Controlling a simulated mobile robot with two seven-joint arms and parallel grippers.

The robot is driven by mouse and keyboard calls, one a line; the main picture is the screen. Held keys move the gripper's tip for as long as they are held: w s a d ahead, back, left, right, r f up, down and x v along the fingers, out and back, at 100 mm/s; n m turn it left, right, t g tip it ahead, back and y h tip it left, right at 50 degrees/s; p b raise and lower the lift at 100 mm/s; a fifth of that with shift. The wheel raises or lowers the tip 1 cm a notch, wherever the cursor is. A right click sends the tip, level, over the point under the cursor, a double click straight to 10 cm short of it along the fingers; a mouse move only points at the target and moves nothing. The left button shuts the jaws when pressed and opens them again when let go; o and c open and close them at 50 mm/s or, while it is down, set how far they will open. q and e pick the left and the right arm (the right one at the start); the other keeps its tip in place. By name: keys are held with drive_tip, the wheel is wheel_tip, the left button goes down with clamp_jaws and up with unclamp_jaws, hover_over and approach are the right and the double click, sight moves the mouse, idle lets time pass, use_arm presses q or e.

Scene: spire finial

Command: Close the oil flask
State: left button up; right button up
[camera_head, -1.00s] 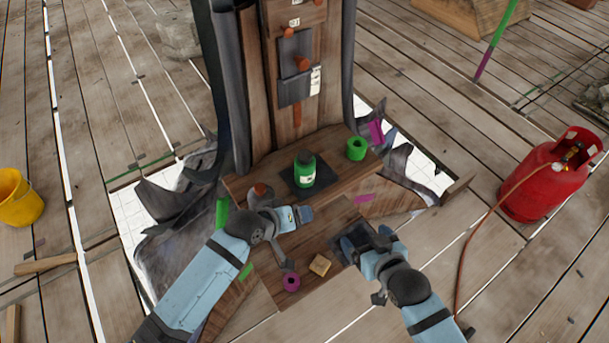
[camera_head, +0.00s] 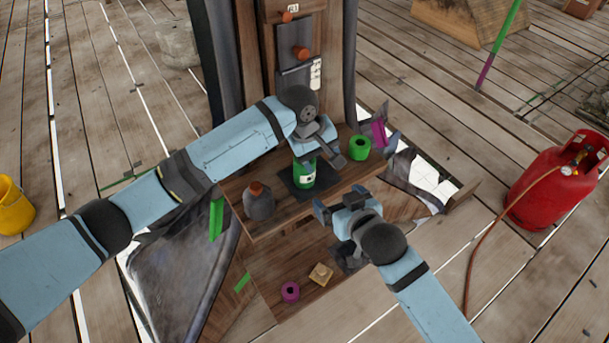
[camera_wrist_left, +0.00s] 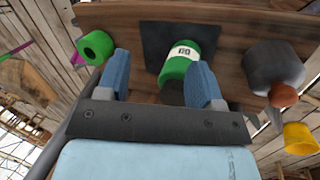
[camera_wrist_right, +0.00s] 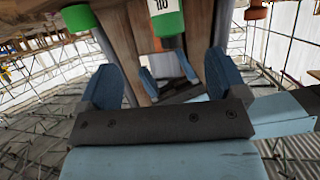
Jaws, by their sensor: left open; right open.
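A green flask (camera_head: 304,175) with a pale label stands upright on a dark square mat (camera_head: 290,193) on the upper wooden shelf. A grey flask (camera_head: 259,206) with an orange-brown stopper (camera_head: 257,188) stands to its left. I cannot tell from looks which one is the oil flask. My left gripper (camera_head: 325,150) is open over the green flask and hides its top. In the left wrist view its dark top (camera_wrist_left: 173,92) shows between the spread fingers; contact is unclear. My right gripper (camera_head: 341,203) is open and empty, in front of the shelf, right of the green flask.
A lower shelf holds a magenta ring (camera_head: 290,291) and a tan block (camera_head: 321,273). A tall wooden post (camera_head: 262,90) rises behind. A red gas cylinder (camera_head: 545,185) stands at right.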

use_arm(q)
drive_tip(key=w+a+r+y, duration=0.1)
drive_tip(key=w+a+r+n+y+b, duration=0.1)
drive_tip(key=r, duration=0.1)
drive_tip(key=w+a+r+n+y+b, duration=0.1)
drive_tip(key=w+r, duration=0.1)
drive_tip(key=shift+a+g, duration=0.1)
drive_tip(key=shift+g, duration=0.2)
drive_tip(key=shift+w+a+r+n+y, duration=0.15)
drive_tip(key=shift+a+r+n+y, duration=0.15)
drive_tip(key=shift+r+n, duration=0.1)
use_arm(e)
drive_tip(key=shift+w+a+r, duration=0.3)
drive_tip(key=shift+w+a, duration=0.2)
drive_tip(key=shift+w, duration=0.05)
drive_tip(key=shift+w+a+r, duration=0.3)
drive_tip(key=shift+w+a, duration=0.15)
drive_tip(key=shift+w, duration=0.1)
drive_tip(key=x, duration=1.4)
drive_tip(key=shift+r, duration=0.1)
